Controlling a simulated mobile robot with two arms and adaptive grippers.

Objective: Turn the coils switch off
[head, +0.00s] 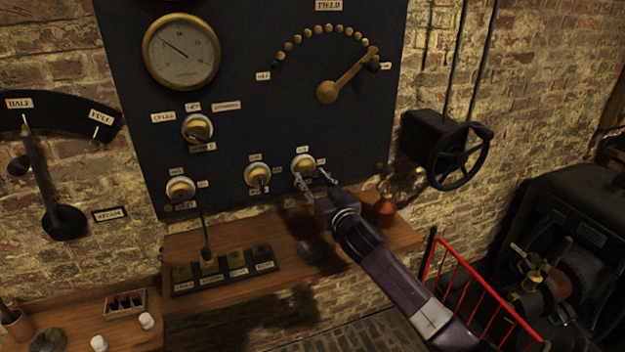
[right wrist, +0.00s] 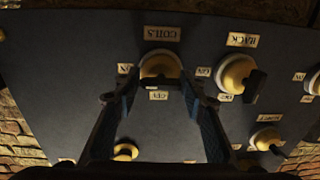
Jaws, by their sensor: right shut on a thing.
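The coils switch (head: 303,162) is a brass rotary knob on a pale base, low on the dark panel. In the right wrist view, seen upside down, its knob (right wrist: 160,66) sits by the COILS label, with an ON label to the left and an OFF label just below. My right gripper (head: 314,180) reaches up from the lower right to the switch. In the wrist view its two fingers (right wrist: 160,100) straddle the knob, shut on it. The fingers partly hide the handle, so its exact direction is unclear. My left gripper is not in view.
The rack switch (head: 257,175) is close to the left on the same panel. A handwheel (head: 460,158) and red railing (head: 470,285) stand to the right.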

